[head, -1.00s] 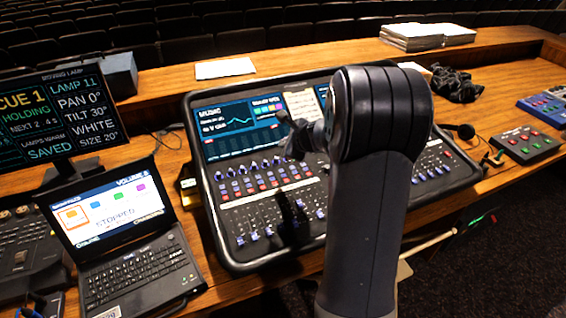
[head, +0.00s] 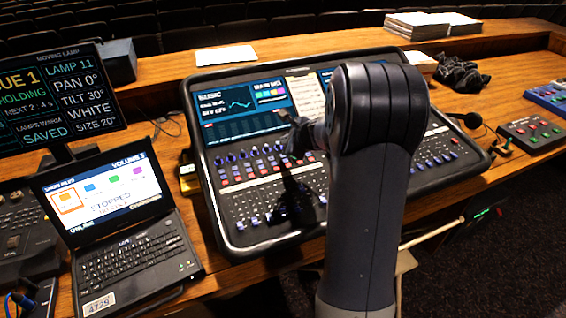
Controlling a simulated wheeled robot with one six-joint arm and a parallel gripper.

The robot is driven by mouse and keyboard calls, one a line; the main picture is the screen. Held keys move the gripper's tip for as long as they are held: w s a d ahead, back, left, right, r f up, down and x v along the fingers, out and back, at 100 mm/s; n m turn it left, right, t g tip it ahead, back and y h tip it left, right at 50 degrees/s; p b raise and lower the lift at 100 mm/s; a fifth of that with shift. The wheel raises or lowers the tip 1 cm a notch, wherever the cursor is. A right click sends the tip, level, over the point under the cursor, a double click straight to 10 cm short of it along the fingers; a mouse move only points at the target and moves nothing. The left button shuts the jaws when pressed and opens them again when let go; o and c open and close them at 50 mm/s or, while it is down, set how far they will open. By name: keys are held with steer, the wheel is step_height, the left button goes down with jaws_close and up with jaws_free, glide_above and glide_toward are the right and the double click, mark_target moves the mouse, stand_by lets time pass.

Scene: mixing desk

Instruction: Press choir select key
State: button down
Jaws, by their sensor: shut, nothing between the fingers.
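The mixing desk (head: 268,243) fills the middle, a dark sloping console with lit screens along its top and rows of small keys and faders below. The choir select key cannot be told apart; the labels are too small to read. My arm covers part of the desk's middle and right. My gripper (head: 291,124) shows small and dark, left of my arm's large joint, over the lower edge of the left screen (head: 237,107). It looks shut and empty. I cannot tell its height above the desk, and nothing shows it touching a key.
A laptop (head: 128,243) and a lamp monitor (head: 60,97) stand at the left. A small box with red and green buttons (head: 531,133) and a black cloth (head: 462,74) lie at the right. Papers (head: 225,57) and stacked sheets (head: 432,25) are on the back ledge.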

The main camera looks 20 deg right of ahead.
steer(key=shift+w+f+b, duration=0.15)
steer(key=shift+f+b, duration=0.8)
steer(key=shift+f, duration=0.55)
stand_by(0.8)
steer(key=shift+f+b, duration=0.45)
steer(key=shift+b, duration=0.05)
steer(key=shift+f+b, duration=0.35)
stand_by(0.4)
stand_by(0.4)
steer(key=shift+r+p, duration=0.6)
steer(key=shift+r, duration=0.2)
steer(key=r+p, duration=0.4)
steer(key=r, duration=0.1)
steer(key=shift+s, duration=0.3)
